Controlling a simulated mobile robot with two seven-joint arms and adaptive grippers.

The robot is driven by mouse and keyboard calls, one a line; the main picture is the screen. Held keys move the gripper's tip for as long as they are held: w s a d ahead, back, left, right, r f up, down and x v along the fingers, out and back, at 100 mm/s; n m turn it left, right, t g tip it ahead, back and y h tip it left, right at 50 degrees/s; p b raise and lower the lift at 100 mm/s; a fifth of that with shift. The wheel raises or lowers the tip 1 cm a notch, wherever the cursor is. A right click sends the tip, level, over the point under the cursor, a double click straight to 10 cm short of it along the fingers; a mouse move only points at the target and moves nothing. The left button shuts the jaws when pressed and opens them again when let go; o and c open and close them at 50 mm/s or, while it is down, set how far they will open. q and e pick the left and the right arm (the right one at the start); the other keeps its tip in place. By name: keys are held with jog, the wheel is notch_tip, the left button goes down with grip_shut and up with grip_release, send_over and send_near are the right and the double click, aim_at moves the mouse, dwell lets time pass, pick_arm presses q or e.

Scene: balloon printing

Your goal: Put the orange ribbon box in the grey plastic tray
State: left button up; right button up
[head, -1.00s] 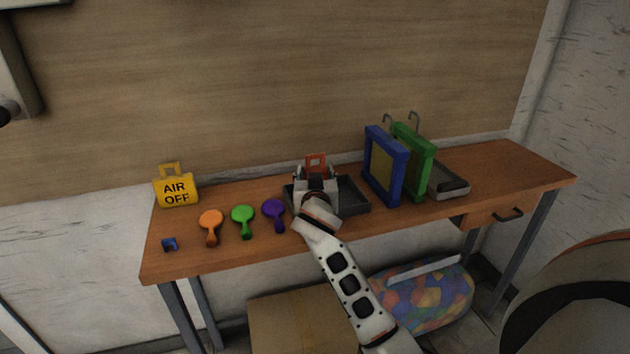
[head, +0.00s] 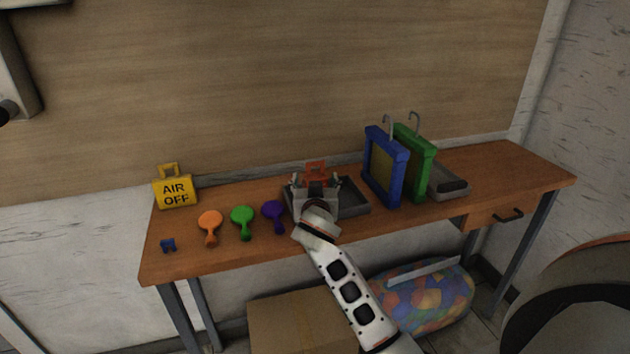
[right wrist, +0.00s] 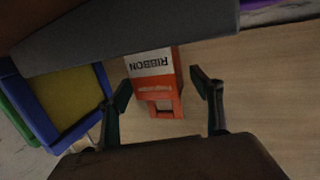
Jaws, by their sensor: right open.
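The orange ribbon box (head: 316,168), with a white band reading RIBBON, stands at the grey plastic tray (head: 352,196) on the table. My right gripper (head: 317,182) is over the tray's left part and hides the lower box. In the right wrist view, the box (right wrist: 155,85) is between the two spread fingers of my right gripper (right wrist: 165,95), with a clear gap on the right and little gap on the left. A grey band, probably the tray wall (right wrist: 130,40), crosses the box's far end. I cannot tell whether the box rests on the tray floor. My left gripper is not in view.
Blue (head: 384,165) and green (head: 414,160) frames stand right of the tray. Orange (head: 210,223), green (head: 242,219) and purple (head: 273,212) paddles lie left of it. A yellow AIR OFF sign (head: 175,190) is at the left.

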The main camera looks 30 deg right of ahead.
jog(key=shift+a+r, duration=0.1)
jog(key=shift+r, duration=0.1)
jog(key=v, duration=1.2)
jog(key=shift+f, duration=0.1)
